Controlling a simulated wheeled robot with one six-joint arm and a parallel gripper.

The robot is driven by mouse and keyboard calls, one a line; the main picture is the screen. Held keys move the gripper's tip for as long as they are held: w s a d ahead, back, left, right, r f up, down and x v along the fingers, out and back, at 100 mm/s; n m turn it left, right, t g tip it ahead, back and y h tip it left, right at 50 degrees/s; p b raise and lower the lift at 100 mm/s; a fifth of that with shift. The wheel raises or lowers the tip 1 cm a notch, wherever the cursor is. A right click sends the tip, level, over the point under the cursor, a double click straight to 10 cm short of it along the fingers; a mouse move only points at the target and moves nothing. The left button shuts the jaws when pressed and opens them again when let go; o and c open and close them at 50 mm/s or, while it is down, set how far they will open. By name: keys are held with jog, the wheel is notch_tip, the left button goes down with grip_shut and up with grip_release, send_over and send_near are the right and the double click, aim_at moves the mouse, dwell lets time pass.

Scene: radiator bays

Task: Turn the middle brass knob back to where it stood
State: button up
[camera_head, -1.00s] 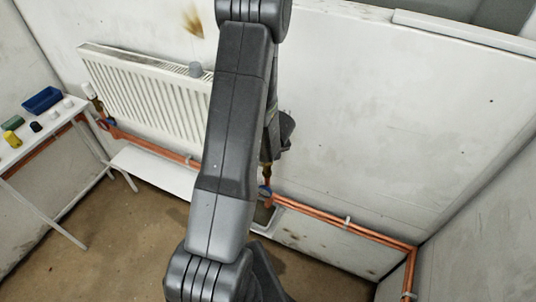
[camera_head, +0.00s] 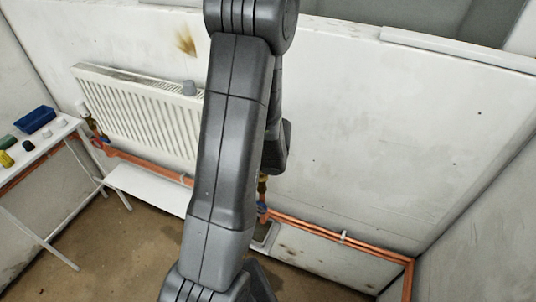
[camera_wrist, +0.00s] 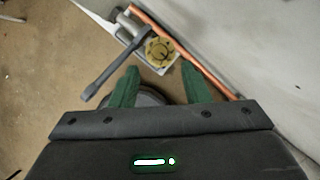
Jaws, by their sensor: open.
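In the wrist view a round brass-coloured piece (camera_wrist: 160,50), which looks like a knob seen from above, stands over a pale tray (camera_wrist: 172,66). Dark marks cross its face. My gripper (camera_wrist: 160,76) is open, its two green fingers spread below the brass piece in the picture, with nothing between them. In the head view a brass fitting (camera_head: 262,186) shows at the right edge of my arm, above a blue part (camera_head: 262,207). I cannot tell which knob is the middle one; my arm hides the area around it and my gripper there.
Copper pipes (camera_head: 320,232) run along the wall foot, beside the brass piece. A grey handled bar (camera_wrist: 115,65) lies left of it. The white radiator (camera_head: 140,112) hangs on the wall. A table at left holds a blue bin (camera_head: 35,120) and small items. Floor is open in front.

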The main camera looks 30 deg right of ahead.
jog(key=v, duration=0.7)
jog(key=shift+r, duration=0.4)
jog(key=shift+s+f, duration=0.1)
jog(key=shift+x, duration=5.65)
jog(key=shift+s, duration=0.1)
